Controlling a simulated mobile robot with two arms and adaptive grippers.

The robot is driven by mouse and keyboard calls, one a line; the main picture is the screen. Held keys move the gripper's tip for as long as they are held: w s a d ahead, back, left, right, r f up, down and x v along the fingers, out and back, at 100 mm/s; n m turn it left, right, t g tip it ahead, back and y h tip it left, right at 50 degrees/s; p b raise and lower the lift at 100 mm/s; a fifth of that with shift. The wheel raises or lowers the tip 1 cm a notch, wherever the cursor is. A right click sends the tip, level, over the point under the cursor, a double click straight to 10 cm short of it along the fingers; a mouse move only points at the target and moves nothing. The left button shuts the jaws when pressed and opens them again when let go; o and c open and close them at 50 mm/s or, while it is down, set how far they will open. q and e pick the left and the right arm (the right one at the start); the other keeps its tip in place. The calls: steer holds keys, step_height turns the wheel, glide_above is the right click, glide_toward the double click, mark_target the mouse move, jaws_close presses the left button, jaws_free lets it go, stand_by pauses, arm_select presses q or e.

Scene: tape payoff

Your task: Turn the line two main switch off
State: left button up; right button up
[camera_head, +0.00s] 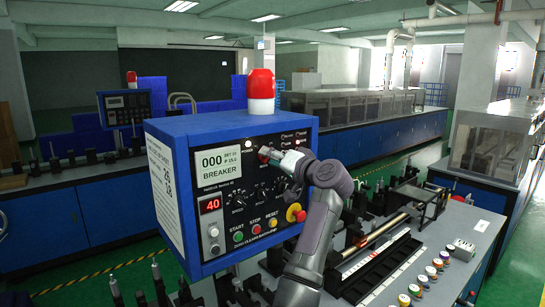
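The blue control box (167,127) has a dark front panel with a white display reading "000" and "BREAKER" (220,167). My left gripper is not in view.
A red and white beacon (261,91) stands on the box. A red-and-yellow stop button (296,213) sits close beside my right arm. A red "40" readout (211,205) and START, STOP and RESET buttons are lower on the panel. Colored rolls (430,271) lie on the grey bench at right.

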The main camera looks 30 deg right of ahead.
jaws_close()
steer(key=shift+d+n+b, duration=0.1)
steer(key=shift+n+b, duration=3.2)
steer(key=shift+n, duration=5.6)
